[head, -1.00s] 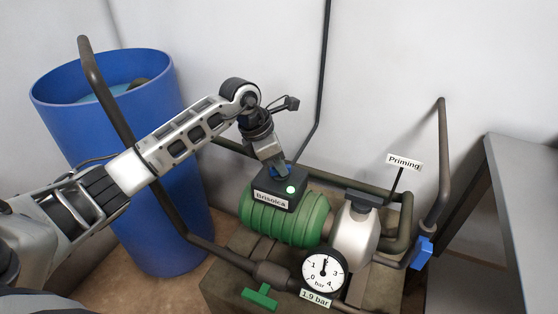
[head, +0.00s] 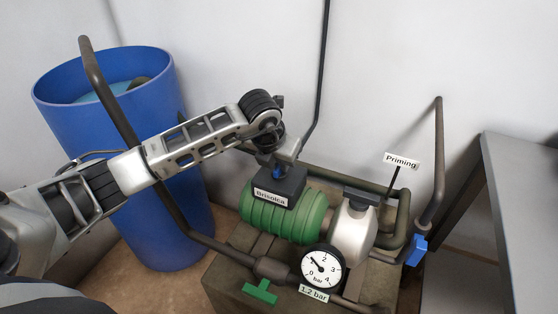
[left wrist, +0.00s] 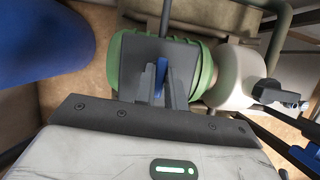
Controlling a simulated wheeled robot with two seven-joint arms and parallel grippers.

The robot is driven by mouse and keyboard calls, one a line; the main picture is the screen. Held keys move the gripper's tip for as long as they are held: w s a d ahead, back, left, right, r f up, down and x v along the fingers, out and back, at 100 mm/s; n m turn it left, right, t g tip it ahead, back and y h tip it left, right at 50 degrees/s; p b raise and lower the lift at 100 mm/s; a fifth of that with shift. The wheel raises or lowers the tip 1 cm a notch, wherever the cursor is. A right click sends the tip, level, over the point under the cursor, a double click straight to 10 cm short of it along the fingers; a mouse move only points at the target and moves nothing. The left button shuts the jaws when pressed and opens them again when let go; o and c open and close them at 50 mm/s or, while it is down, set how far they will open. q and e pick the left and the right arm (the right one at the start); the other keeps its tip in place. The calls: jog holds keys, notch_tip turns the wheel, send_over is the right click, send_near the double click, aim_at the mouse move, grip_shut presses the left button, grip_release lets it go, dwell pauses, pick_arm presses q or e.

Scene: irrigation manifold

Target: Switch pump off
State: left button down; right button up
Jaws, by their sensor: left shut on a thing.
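The pump (head: 290,217) has a ribbed green body and stands on a block. On top sits its black switch box (head: 291,188), labelled "Brisoica"; no lit lamp shows on it in the head view. My left gripper (head: 278,173) reaches down to the box from above. In the left wrist view, the two fingers of my left gripper (left wrist: 160,85) are shut on the blue switch knob (left wrist: 160,75) on the box top (left wrist: 137,52). The knob is partly hidden between them. The pressure gauge (head: 322,270) reads 1.2 bar. My right gripper is not in view.
A blue water barrel (head: 150,215) stands at the left. A "Priming" sign (head: 401,161), dark pipes, a green valve handle (head: 260,292) and a blue valve handle (head: 417,250) surround the pump. A grey bench (head: 525,200) is at the right.

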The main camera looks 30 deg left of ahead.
pick_arm(q)
jog(key=shift+n, duration=0.6)
jog(key=shift+y, duration=0.3)
jog(key=c, duration=1.5)
grip_release()
jog(key=shift+o, duration=0.2)
jog(key=p+v, duration=0.1)
jog(key=v, duration=1.5)
jog(key=shift+w, duration=0.1)
